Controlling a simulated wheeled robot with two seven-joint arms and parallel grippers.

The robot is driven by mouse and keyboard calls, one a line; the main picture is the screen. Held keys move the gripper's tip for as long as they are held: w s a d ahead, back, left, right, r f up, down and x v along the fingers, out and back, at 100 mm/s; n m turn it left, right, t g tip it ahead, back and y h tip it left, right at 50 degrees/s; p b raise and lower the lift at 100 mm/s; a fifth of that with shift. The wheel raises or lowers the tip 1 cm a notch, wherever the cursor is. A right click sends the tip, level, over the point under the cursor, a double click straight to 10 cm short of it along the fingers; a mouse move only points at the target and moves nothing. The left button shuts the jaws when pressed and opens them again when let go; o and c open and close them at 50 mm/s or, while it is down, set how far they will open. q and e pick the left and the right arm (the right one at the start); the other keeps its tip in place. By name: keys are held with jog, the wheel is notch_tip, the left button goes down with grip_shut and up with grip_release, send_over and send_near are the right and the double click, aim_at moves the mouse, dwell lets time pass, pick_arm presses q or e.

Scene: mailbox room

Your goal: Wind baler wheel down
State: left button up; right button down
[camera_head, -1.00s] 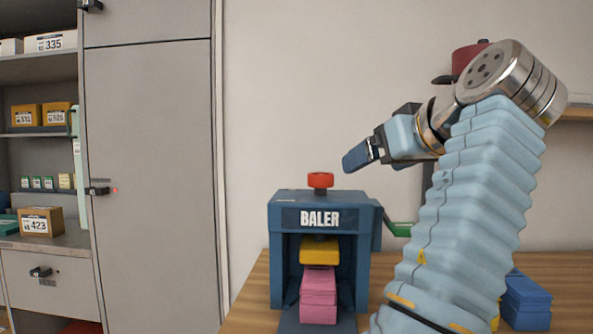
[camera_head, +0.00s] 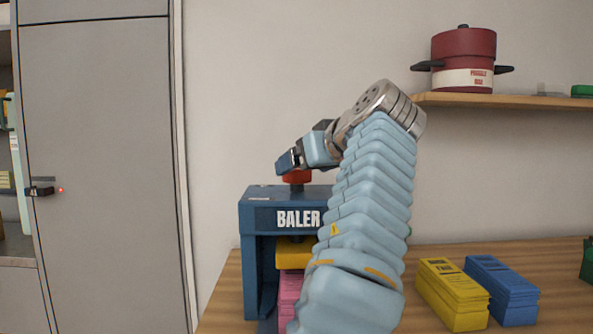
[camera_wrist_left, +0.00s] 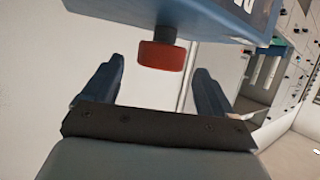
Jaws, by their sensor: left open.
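The blue baler (camera_head: 258,232) stands on the wooden table, with the red wheel (camera_head: 297,177) on a dark post on its top. Its yellow press plate (camera_head: 288,252) is above a pink stack (camera_head: 288,288). My left gripper (camera_head: 287,162) is at the wheel in the head view and overlaps its top. In the left wrist view the open fingers (camera_wrist_left: 158,66) stand on either side of the red wheel (camera_wrist_left: 161,56), with a visible gap on both sides. My left arm hides the baler's right side. My right gripper does not show.
Yellow (camera_head: 453,293) and blue (camera_head: 501,290) stacks lie on the table right of my arm. A red pot (camera_head: 463,60) stands on a wall shelf (camera_head: 530,101). A grey cabinet (camera_head: 98,170) is at the left. Bare table (camera_head: 560,312) shows at the right.

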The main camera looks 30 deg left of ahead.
aim_at(297, 169)
pick_arm(q)
jog(key=shift+x, duration=2.1)
